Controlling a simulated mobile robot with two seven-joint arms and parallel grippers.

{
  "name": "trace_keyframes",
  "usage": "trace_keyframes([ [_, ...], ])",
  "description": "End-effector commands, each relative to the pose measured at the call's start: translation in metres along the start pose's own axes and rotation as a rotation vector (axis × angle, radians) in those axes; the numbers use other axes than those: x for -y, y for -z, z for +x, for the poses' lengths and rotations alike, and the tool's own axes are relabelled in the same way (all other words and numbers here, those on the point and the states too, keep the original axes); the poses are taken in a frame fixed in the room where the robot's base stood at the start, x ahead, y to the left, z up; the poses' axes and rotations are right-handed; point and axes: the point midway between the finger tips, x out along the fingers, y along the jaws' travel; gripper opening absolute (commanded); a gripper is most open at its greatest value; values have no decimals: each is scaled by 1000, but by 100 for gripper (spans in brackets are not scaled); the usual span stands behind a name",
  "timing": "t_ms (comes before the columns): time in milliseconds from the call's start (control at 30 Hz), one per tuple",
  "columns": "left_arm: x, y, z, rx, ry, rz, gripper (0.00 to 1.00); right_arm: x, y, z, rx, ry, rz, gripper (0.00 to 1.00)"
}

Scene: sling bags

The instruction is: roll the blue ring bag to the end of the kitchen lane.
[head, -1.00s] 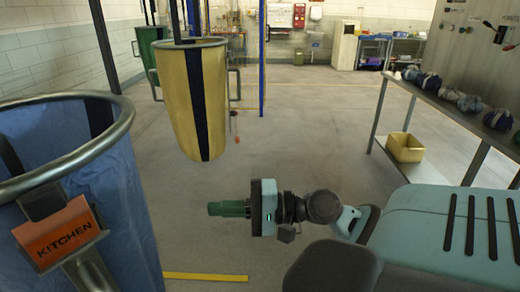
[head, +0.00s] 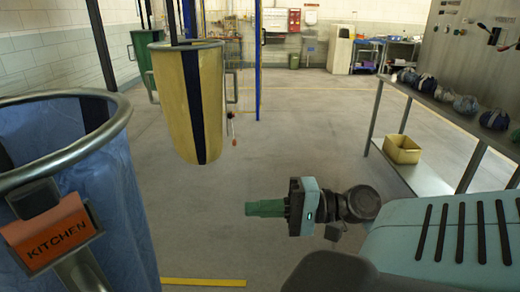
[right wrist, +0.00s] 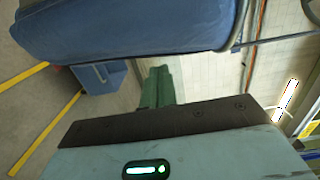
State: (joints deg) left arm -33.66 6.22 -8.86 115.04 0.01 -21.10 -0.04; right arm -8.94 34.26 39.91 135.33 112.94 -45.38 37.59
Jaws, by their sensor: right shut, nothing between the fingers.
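The blue ring bag (head: 118,190) hangs close at the left of the head view, with a grey metal ring around its open top. An orange tag (head: 52,233) reading KITCHEN is on the ring's near side. Blue cloth also fills the top of the right wrist view (right wrist: 130,28). My right gripper (head: 248,208) is to the right of the bag, apart from it, with its green fingers pointing left. The fingers are shut and empty; they also show in the right wrist view (right wrist: 160,86). The bag's lower part is out of the head view. My left gripper is not in view.
A yellow ring bag (head: 190,105) with a dark stripe hangs farther down, and a green bag (head: 146,52) is behind it. A shelf table (head: 463,118) with several bundles and a yellow bin (head: 402,149) stands at right. The middle floor is clear.

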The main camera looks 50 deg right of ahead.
Motion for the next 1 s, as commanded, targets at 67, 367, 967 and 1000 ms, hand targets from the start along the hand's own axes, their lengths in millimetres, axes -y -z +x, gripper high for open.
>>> trace_keyframes([
  [67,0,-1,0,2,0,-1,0,0,0,0,0,0,0,0],
  [367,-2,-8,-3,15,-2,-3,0,0,0,0,0,0,0,0],
  [967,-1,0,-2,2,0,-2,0,-8,-2,14,-13,-23,-94,39],
  [1000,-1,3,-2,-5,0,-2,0,-12,-3,20,-19,-35,-147,39],
])
